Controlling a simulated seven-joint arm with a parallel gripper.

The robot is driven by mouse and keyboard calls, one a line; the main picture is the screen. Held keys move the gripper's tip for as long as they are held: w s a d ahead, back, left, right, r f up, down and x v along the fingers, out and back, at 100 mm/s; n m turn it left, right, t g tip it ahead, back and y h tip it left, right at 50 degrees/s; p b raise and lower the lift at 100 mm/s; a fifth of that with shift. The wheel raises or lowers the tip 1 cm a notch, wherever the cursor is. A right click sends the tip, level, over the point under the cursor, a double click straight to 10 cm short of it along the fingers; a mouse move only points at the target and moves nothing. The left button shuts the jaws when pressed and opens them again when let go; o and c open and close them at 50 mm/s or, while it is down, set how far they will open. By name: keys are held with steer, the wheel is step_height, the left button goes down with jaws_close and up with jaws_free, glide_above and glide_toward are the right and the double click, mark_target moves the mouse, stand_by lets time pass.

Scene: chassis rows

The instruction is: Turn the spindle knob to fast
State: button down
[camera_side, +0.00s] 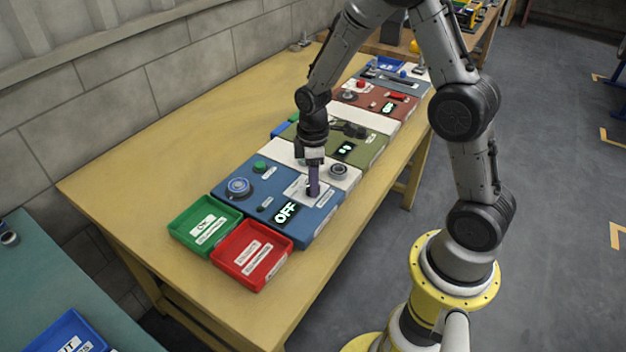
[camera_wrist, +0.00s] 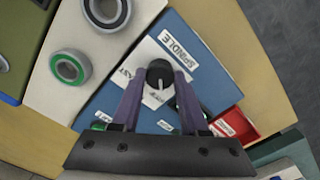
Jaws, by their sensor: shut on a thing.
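The spindle knob (camera_wrist: 158,73) is a small black round knob with a white pointer line. It sits on a white plate (camera_wrist: 140,62) labelled SPINDLE and FAST, on the blue chassis panel (camera_side: 240,205). In the wrist view the pointer line runs toward the bottom of the picture, toward small lettering I cannot read surely. My gripper (camera_side: 313,190) points down at this plate, its purple fingers shut on the knob; the fingers also show in the wrist view (camera_wrist: 160,82). In the side view the fingers hide the knob. A display (camera_side: 286,212) on the panel reads OFF.
A green tray (camera_side: 180,232) and a red tray (camera_side: 222,255) stand at the panel's near end. Olive and red panels stand behind.

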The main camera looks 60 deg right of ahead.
steer(key=shift+m, duration=0.3)
steer(key=m, duration=0.9)
steer(key=shift+r+m, duration=0.1)
steer(key=shift+m, duration=0.3)
steer(key=m, duration=0.9)
steer(key=shift+m, duration=0.3)
steer(key=shift+c, duration=2.1)
jaws_free()
step_height(320, 180, up, 14)
